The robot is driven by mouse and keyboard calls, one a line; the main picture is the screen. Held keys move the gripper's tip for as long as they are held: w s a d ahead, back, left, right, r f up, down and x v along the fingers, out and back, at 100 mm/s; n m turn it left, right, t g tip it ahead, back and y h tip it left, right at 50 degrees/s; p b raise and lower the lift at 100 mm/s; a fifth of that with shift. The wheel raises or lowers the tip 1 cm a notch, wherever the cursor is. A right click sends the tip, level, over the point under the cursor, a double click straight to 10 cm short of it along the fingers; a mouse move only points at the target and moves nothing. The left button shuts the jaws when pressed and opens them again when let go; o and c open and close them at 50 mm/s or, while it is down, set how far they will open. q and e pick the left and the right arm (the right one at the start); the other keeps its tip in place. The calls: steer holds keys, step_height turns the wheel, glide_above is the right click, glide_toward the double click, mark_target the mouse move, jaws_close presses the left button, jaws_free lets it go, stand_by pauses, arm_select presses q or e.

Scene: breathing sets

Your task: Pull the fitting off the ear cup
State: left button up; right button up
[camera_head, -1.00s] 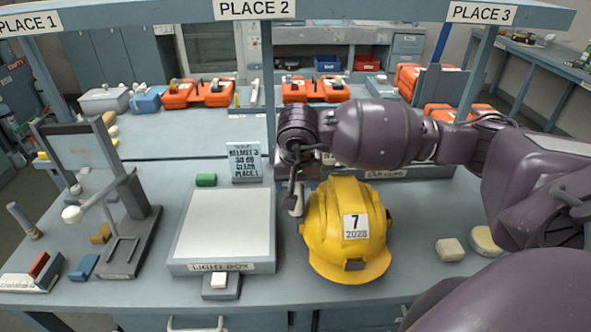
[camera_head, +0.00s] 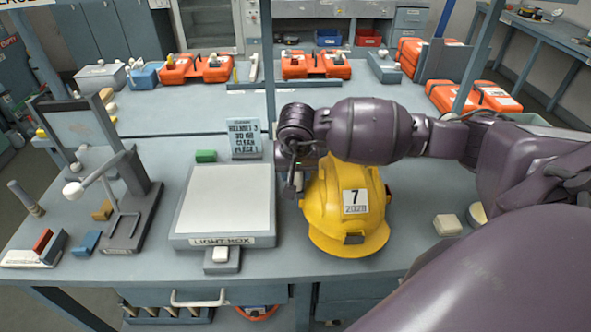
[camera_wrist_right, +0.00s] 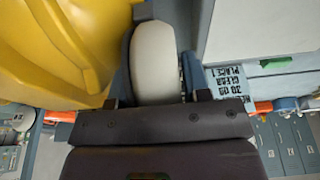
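The yellow helmet (camera_head: 327,215), marked 7, stands on the bench right of the light box. My right gripper (camera_head: 293,182) points down at the helmet's left side. In the right wrist view, a cream rounded piece (camera_wrist_right: 154,62) lies between the fingers of my right gripper (camera_wrist_right: 155,88), beside the helmet's yellow shell (camera_wrist_right: 60,50). I cannot tell whether this piece is the fitting or the ear cup. The fingers are apart around it; whether they press on it is unclear. My left gripper is out of view.
The light box (camera_head: 222,241) is close on the left of my right gripper, with a sign (camera_head: 244,138) behind it. A cream block (camera_head: 447,224) lies right of the helmet. Bare bench lies in front of the helmet. A metal stand (camera_head: 130,215) is at the left.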

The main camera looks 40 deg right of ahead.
steer(key=c, duration=0.5)
steer(key=shift+r, duration=0.55)
steer(key=shift+r+p, duration=0.3)
steer(key=shift+p, duration=0.05)
steer(key=shift+r, duration=0.45)
steer(key=shift+r+p, duration=0.5)
steer(key=shift+r, duration=0.3)
steer(key=shift+r, duration=0.4)
